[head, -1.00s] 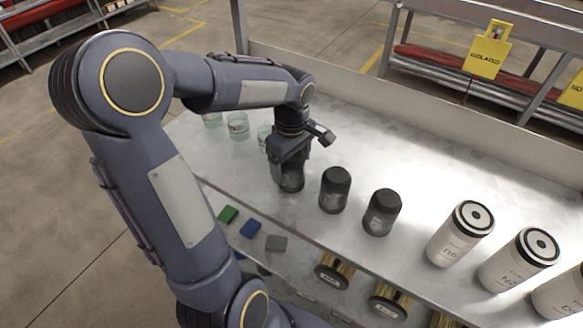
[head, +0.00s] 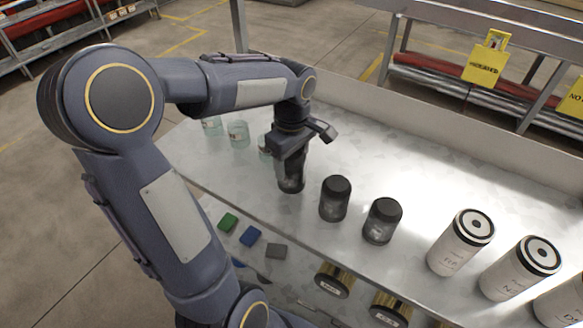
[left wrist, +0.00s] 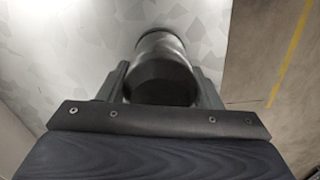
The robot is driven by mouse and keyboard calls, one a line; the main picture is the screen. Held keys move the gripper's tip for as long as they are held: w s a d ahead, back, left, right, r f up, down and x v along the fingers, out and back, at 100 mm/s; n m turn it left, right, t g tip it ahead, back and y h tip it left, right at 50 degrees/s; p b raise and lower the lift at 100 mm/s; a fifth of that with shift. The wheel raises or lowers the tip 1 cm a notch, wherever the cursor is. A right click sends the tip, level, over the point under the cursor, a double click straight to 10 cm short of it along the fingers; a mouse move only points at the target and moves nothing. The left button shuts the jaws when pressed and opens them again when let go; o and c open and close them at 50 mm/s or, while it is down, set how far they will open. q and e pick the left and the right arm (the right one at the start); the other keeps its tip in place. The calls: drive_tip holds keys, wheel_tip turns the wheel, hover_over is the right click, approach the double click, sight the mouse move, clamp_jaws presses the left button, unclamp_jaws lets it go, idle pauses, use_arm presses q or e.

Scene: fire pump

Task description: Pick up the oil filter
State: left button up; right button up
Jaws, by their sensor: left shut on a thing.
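My left gripper (head: 291,168) points down over the metal table and is shut on a dark cylindrical canister, taken as the oil filter (head: 291,186). In the left wrist view the oil filter (left wrist: 160,78) sits between the two fingers, with its dark rounded end toward me. The gripper hides its upper part in the head view. I cannot tell clearly whether its base touches the table. My right gripper is not in view.
Two similar dark canisters (head: 335,198) (head: 382,220) stand just right of the held one. White filters (head: 461,242) stand farther right, and glass jars (head: 238,133) at the left. The table (head: 400,165) is clear behind them. Small blocks (head: 250,236) and gold-coloured cylinders (head: 334,279) lie below its front edge.

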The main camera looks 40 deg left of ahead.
use_arm(q)
drive_tip(key=s+d+r+b, duration=0.1)
drive_tip(key=s+d+r, duration=0.8)
drive_tip(key=s+r, duration=0.1)
drive_tip(key=shift+s+d, duration=0.15)
drive_tip(key=shift+s, duration=0.15)
